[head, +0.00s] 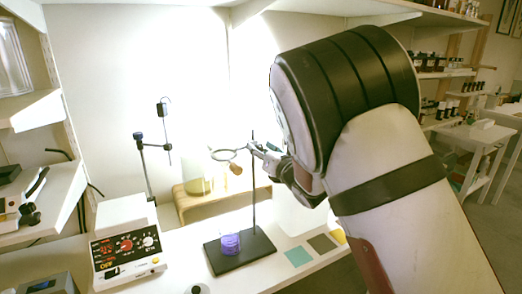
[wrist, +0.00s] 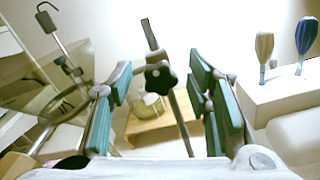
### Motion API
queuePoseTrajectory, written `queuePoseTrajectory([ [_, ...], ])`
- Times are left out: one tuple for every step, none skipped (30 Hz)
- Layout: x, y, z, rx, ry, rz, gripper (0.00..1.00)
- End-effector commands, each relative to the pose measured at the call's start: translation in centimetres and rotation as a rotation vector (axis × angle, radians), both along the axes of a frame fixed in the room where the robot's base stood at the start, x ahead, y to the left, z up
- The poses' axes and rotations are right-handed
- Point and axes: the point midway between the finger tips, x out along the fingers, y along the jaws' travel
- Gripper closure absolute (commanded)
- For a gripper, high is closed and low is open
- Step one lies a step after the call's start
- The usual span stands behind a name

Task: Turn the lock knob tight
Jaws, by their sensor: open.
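A black star-shaped lock knob (wrist: 158,77) shows in the wrist view, beside a dark upright rod (wrist: 182,118). My gripper (wrist: 160,70) is open, with one teal-padded finger left of the knob and one to its right. Gaps show between the pads and the knob; its exact depth between the fingers is hard to tell. In the head view my gripper (head: 284,166) is at the clamp beside the ring stand rod (head: 253,195), partly hidden by my arm. The knob cannot be made out in the head view.
The stand's black base (head: 246,258) carries a container with purple contents (head: 230,243). A wooden riser (head: 190,206) with a yellowish flask (head: 198,186) stands behind. A control box with dials (head: 128,246) is at left. Two handled tools, tan (wrist: 264,46) and blue (wrist: 306,35), stand in a white block.

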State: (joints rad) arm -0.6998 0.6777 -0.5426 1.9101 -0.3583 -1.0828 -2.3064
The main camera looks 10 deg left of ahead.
Motion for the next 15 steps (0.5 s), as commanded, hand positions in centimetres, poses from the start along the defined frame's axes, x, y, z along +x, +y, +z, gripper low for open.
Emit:
queuePoseTrajectory([
  [0.11,0.06,-0.03,0.000,0.000,0.000,0.55],
  [0.15,0.08,-0.04,0.000,0.000,0.000,0.55],
  [0.18,0.10,-0.04,0.000,0.000,0.000,0.55],
  [0.18,0.10,-0.04,0.000,0.000,0.000,0.55],
  [0.18,0.10,-0.04,0.000,0.000,0.000,0.55],
  [0.18,0.09,-0.03,0.001,0.001,-0.001,0.55],
  [0.18,0.09,-0.03,0.001,0.001,0.000,0.55],
  [0.18,0.09,-0.03,0.001,0.001,0.000,0.55],
  [0.17,0.09,-0.03,0.001,0.001,0.000,0.57],
  [0.17,0.09,-0.03,0.000,0.000,0.000,0.64],
  [0.16,0.10,-0.03,0.001,0.001,0.000,0.71],
  [0.16,0.08,-0.03,0.000,0.000,0.000,0.80],
  [0.16,0.08,-0.02,0.000,0.000,0.000,0.86],
  [0.16,0.09,-0.02,0.000,0.000,0.000,0.93],
  [0.16,0.09,-0.02,0.000,0.000,0.000,1.00],
])
